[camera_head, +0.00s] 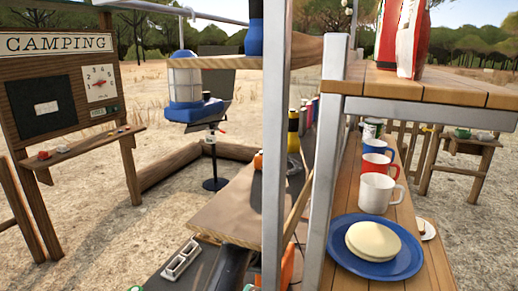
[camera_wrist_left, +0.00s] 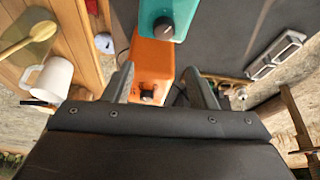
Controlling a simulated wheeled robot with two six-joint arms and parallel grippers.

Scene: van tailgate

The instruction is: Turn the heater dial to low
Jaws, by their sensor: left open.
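In the left wrist view an orange box (camera_wrist_left: 152,60) with a dark round knob (camera_wrist_left: 148,95) on its near face lies between and beyond the fingers. A teal box (camera_wrist_left: 170,16) with its own dark knob (camera_wrist_left: 163,26) stands just behind it. I cannot tell for sure which box is the heater, and neither knob's setting is readable. My left gripper (camera_wrist_left: 165,86) is open, with a finger on each side of the orange box's near end and nothing held. My right gripper is not in view.
Grey metal posts (camera_head: 276,130) block much of the head view. A wooden shelf on the right holds a blue plate (camera_head: 345,262), a white mug (camera_head: 377,194) and other mugs. A grey socket strip (camera_head: 181,259) lies on the dark surface. A camping board (camera_head: 60,43) stands at left.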

